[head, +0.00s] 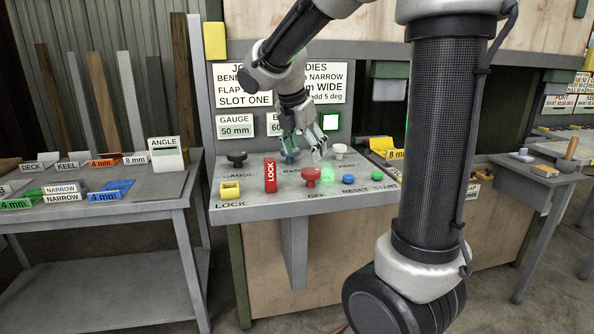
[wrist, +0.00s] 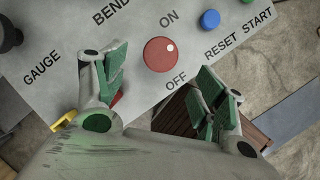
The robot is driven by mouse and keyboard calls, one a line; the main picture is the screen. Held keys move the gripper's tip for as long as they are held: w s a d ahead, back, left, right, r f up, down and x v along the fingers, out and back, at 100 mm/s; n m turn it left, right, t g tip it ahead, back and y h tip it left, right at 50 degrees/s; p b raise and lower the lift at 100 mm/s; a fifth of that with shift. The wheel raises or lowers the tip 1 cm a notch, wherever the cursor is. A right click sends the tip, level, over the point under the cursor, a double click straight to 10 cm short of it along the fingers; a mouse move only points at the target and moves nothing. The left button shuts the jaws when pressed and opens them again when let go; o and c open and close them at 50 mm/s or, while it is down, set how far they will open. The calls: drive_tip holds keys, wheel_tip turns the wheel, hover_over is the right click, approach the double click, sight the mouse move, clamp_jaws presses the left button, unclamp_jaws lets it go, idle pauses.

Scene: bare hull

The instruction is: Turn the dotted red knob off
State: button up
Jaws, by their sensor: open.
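The red knob (wrist: 161,54) is round with a white dot (wrist: 170,47) on its upper right part in the wrist view. The word ON is printed above it and OFF below it, slightly right. In the head view the red knob (head: 311,174) stands on the sloping grey panel. My gripper (head: 307,152) is above the panel, close to the knob. In the wrist view my gripper's (wrist: 163,75) green-padded fingers are spread apart, with the knob beyond and between their tips. Nothing is held, and the fingers do not appear to touch the knob.
A red LOCK block (head: 270,176) and a yellow piece (head: 230,189) stand left of the knob. A dark knob (head: 237,158) is further left. A blue button (wrist: 210,19) and a green button (head: 377,176) are to the right. A green glow (head: 328,175) shows beside the knob.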

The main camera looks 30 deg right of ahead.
sight(310, 170)
drive_tip(key=shift+n, duration=0.7)
drive_tip(key=x, duration=0.7)
drive_tip(key=shift+d+f, duration=0.1)
drive_tip(key=shift+f, duration=0.25)
drive_tip(key=c, duration=1)
